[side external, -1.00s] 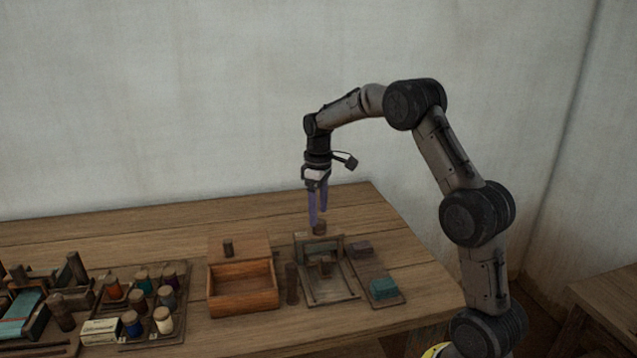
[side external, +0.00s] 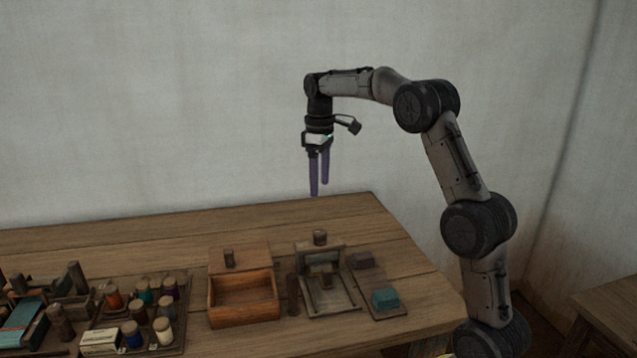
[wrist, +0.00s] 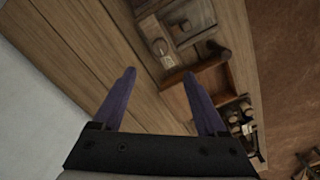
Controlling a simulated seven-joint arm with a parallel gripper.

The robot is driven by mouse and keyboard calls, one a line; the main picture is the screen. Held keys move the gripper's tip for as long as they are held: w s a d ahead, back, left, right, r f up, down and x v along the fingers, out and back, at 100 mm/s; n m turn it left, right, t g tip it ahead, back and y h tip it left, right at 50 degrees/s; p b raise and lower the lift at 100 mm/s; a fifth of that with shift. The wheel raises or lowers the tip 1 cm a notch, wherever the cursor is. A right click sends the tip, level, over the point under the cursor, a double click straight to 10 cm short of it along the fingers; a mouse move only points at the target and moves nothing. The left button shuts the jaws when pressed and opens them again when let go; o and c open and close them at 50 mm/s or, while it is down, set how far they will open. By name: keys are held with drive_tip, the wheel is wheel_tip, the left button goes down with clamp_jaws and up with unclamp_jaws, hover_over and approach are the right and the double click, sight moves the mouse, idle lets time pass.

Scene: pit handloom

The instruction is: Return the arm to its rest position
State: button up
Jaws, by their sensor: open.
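My gripper (side external: 319,192) hangs above the back of the wooden table (side external: 130,237), its two purple fingers pointing down. The fingers are apart and nothing is between them. They are clear of everything on the table.
Below stand an open wooden box (side external: 243,300), a small wooden frame (side external: 326,284) with a dark knob at its back, and a narrow board with a teal block (side external: 385,298). A tray of spools (side external: 145,310) is at left. The wall (side external: 180,110) is behind.

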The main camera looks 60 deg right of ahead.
drive_tip(key=s+a+r+n+t, duration=0.1)
drive_tip(key=s+a+r+t, duration=0.1)
drive_tip(key=s+a+r, duration=0.4)
drive_tip(key=s+a+r+n+t, duration=0.1)
drive_tip(key=s+a+r, duration=0.35)
drive_tip(key=a, duration=0.35)
drive_tip(key=s+a+f+t, duration=0.25)
drive_tip(key=s+a, duration=0.35)
drive_tip(key=s, duration=0.6)
drive_tip(key=s+a+f+m, duration=0.1)
drive_tip(key=s+f+m, duration=0.3)
drive_tip(key=f, duration=0.5)
drive_tip(key=shift+s, duration=0.15)
